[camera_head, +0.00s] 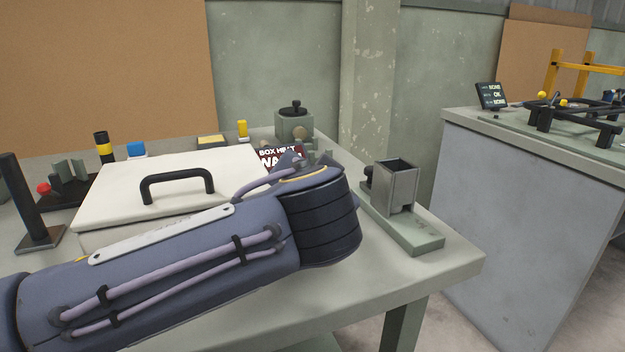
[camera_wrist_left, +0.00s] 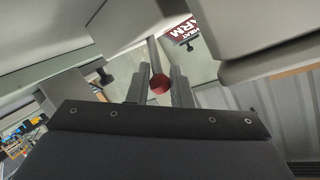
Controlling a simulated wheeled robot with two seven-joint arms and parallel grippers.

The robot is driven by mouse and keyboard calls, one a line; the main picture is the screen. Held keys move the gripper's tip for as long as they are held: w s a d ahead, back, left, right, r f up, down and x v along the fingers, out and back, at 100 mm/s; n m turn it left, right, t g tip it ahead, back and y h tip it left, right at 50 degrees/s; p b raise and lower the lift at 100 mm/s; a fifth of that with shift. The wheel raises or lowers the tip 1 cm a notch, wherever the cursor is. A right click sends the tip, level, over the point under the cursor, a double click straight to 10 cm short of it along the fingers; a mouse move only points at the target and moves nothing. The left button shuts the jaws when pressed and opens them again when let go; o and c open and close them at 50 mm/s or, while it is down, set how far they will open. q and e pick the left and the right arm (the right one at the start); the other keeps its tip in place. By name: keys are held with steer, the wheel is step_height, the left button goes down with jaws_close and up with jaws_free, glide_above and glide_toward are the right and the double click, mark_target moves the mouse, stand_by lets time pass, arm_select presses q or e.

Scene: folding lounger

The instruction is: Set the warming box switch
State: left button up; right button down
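The warming box (camera_head: 105,205) is pale with a black handle on its lid, on the bench at left in the head view. A dark red sign (camera_head: 268,158) reading "BOX HEAT" and partly "WARM" stands behind my arm; it also shows in the left wrist view (camera_wrist_left: 184,32). In that view a lever with a red knob (camera_wrist_left: 159,84) lies between the two fingers of my left gripper (camera_wrist_left: 160,88). The knob nearly fills the gap; I cannot tell whether the fingers press on it. My left forearm hides the gripper and lever in the head view. My right gripper is not in view.
A grey metal holder (camera_head: 396,188) stands on the bench's right part, close to my left arm. A grey block with a black knob (camera_head: 294,122) stands at the back. Bare bench top (camera_head: 440,262) lies at front right. A second bench (camera_head: 540,210) stands further right.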

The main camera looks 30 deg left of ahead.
arm_select(q)
steer(key=o, duration=0.4)
steer(key=shift+p+v, duration=1)
steer(key=shift+v, duration=2.95)
